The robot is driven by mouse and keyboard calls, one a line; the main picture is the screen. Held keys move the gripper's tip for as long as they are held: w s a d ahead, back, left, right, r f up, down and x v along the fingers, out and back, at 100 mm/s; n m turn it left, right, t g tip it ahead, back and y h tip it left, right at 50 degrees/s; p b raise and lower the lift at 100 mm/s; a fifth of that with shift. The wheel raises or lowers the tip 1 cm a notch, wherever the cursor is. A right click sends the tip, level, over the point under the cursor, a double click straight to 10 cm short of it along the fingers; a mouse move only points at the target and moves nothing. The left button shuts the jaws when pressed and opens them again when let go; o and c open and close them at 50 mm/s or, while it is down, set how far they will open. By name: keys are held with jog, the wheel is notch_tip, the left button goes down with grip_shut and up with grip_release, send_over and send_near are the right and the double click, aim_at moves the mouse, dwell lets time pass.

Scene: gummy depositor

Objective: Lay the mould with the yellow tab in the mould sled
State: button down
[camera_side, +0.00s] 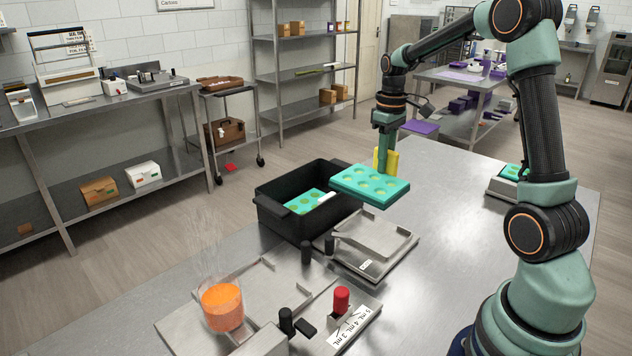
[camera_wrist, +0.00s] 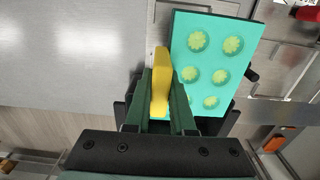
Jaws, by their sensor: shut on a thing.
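My gripper (camera_side: 385,148) is shut on the yellow tab (camera_side: 391,163) of a teal mould (camera_side: 357,187) with several round, pale green cavities. The mould hangs roughly level in the air, above the right end of the black bin and the back of a shallow metal tray (camera_side: 395,250), which looks like the mould sled. The tray's bed shows no mould. In the wrist view, my gripper (camera_wrist: 163,90) has the yellow tab (camera_wrist: 160,65) between its fingers, and the mould (camera_wrist: 207,62) extends to the right.
The black bin (camera_side: 265,208) holds another teal mould (camera_side: 303,203) with a white tab. The table's right side is mostly clear.

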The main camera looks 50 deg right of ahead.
jog(key=w+a, duration=0.2)
jog(key=a, duration=1.2)
jog(key=w+a, duration=0.2)
jog(key=a, duration=1.3)
notch_tip(320, 180, down, 5)
jog(key=shift+d, duration=0.1)
jog(key=shift+s, duration=0.1)
jog(key=shift+f, duration=3.1)
jog(key=shift+f, duration=0.15)
jog(key=shift+f, duration=0.65)
